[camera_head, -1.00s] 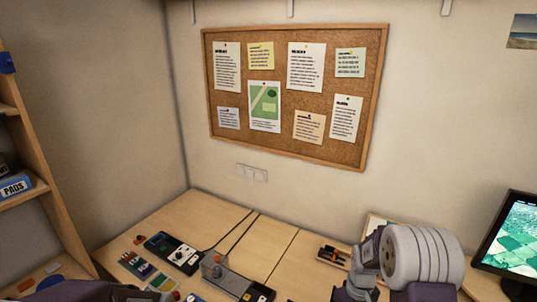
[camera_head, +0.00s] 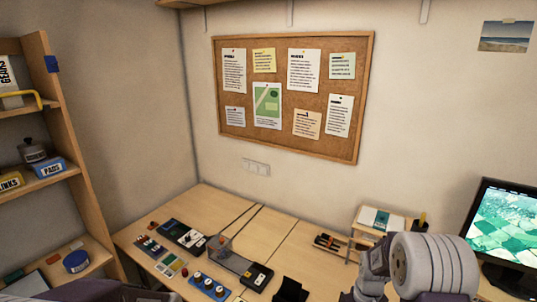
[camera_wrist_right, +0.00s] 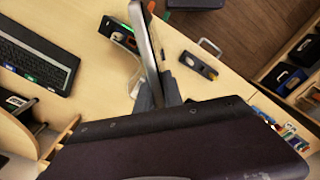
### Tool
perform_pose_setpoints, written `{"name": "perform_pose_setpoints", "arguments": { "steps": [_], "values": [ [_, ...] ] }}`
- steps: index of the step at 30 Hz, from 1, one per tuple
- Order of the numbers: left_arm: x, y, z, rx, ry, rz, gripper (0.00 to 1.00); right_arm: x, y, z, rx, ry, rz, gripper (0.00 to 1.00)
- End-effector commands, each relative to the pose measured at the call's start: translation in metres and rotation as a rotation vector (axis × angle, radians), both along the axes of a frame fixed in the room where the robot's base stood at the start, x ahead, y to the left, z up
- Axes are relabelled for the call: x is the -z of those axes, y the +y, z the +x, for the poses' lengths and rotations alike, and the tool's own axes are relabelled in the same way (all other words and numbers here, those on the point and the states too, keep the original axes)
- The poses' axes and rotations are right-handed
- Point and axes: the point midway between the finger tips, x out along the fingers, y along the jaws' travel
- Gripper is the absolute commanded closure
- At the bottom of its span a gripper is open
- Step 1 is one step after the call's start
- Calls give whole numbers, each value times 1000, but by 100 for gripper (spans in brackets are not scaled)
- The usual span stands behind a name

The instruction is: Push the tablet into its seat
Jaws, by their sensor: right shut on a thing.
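The tablet (camera_wrist_right: 147,40) shows nearly edge-on in the right wrist view as a thin grey slab with a dark face. My right gripper (camera_wrist_right: 158,90) is shut on its near end and holds it above the desk. In the head view my right arm is at the lower right, and its fingers and the tablet are out of sight. A black stand (camera_head: 290,290) sits at the bottom edge of the head view; I cannot tell whether it is the seat. My left gripper is not in view.
A blue knob panel (camera_head: 208,284) is in front. A small wooden riser (camera_head: 378,222) and a monitor (camera_head: 508,235) stand right. The right wrist view shows a keyboard (camera_wrist_right: 35,60).

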Motion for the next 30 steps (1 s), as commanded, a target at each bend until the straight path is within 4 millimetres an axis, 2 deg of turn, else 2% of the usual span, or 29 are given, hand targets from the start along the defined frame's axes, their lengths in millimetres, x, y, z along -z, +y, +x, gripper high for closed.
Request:
{"name": "perform_pose_setpoints", "arguments": {
  "steps": [10, 21, 30],
  "values": [
    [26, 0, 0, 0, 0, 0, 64, 15, 21, -10, 64, -2, 0, 100],
    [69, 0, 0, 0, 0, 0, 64, 39, 57, -36, 196, -1, 1, 100],
    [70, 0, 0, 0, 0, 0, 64, 37, 62, -41, 223, -1, 1, 100]
  ]
}}
